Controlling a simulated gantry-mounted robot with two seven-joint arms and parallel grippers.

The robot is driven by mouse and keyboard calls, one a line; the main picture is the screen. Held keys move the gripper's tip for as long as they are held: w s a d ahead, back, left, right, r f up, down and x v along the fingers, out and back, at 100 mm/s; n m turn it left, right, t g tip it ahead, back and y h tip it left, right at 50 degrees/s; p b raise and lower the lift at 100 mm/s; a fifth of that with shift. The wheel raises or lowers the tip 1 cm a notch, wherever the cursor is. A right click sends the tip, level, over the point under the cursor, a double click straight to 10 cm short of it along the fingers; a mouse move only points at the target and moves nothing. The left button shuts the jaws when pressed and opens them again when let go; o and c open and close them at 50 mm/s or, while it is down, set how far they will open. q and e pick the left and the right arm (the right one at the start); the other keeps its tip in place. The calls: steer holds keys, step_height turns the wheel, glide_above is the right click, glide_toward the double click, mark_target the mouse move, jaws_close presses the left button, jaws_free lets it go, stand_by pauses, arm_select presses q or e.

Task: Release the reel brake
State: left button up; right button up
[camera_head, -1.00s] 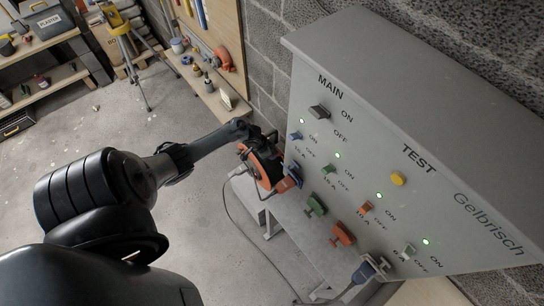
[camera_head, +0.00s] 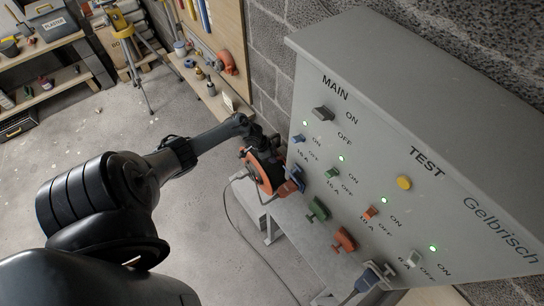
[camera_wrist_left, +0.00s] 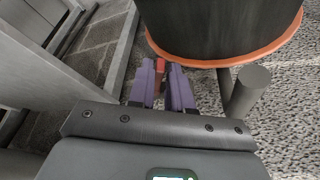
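The reel (camera_head: 266,172), with orange flanges and a dark drum, stands beside the grey power cabinet in the head view. In the left wrist view its black side and orange rim (camera_wrist_left: 225,55) fill the top. My left gripper (camera_head: 264,142) reaches in close to the reel; the arm and wrist partly cover it. In the left wrist view my left gripper (camera_wrist_left: 163,75) has its purple fingers close together with a small red lever (camera_wrist_left: 159,80) between them, just below the rim. Most of the lever is hidden by the fingers. My right gripper is not in view.
The grey cabinet (camera_head: 450,120) with switches, green lights and plugs stands right of the reel. A grey post (camera_wrist_left: 246,90) is just right of the fingers in the wrist view. A loose cable (camera_head: 245,222) runs on the floor. Open floor lies to the left.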

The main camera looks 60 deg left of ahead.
arm_select(q)
steer(key=shift+o, duration=1.2)
steer(key=shift+r, duration=0.15)
steer(key=shift+s+r, duration=0.1)
steer(key=shift+r, duration=0.2)
steer(key=p+v, duration=0.4)
steer(key=v, duration=0.6)
steer(key=shift+s+f, duration=0.1)
